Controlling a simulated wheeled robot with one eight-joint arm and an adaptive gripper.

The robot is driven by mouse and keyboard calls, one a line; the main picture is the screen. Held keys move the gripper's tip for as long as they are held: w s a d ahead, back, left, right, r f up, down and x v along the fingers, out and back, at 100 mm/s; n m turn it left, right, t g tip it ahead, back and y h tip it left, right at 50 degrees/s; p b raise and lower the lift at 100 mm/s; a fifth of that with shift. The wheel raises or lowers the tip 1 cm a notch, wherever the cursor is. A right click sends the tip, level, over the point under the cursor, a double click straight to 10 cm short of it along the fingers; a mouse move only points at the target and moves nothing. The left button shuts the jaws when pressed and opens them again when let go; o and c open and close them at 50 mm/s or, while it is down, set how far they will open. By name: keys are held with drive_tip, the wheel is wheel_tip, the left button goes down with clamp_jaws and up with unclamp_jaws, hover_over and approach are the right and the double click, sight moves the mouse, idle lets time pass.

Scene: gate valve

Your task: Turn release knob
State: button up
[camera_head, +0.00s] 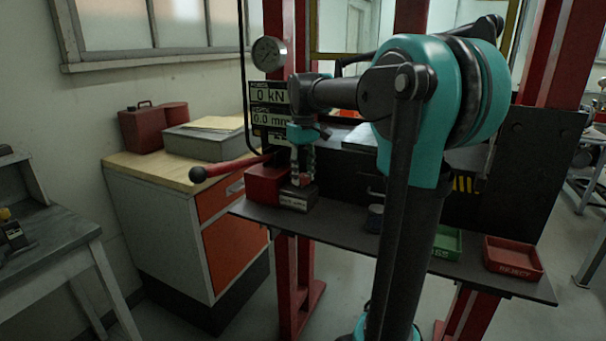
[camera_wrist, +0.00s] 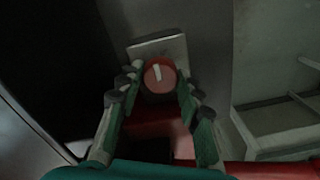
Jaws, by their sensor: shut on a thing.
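The release knob (camera_wrist: 158,76) is round and red with a white line mark, in front of a pale grey plate (camera_wrist: 160,46). In the wrist view the line stands nearly upright, its top tilted slightly left. My gripper (camera_wrist: 159,84) has one finger on each side of the knob and is shut on it. In the head view my gripper (camera_head: 302,174) points down at the right end of the red pump (camera_head: 264,184). The knob is not clear there, hidden by the fingers.
A red lever with a ball end (camera_head: 199,174) sticks out left from the pump. The pump stands on a dark shelf (camera_head: 335,238) with a green tray (camera_head: 447,242) and a red REJECT tray (camera_head: 513,258).

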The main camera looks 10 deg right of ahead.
sight(303, 176)
drive_tip(key=o, duration=1.1)
drive_tip(key=shift+o, duration=0.2)
drive_tip(key=shift+r, duration=0.15)
wheel_tip(303, 176, up, 12)
drive_tip(key=shift+s, duration=0.1)
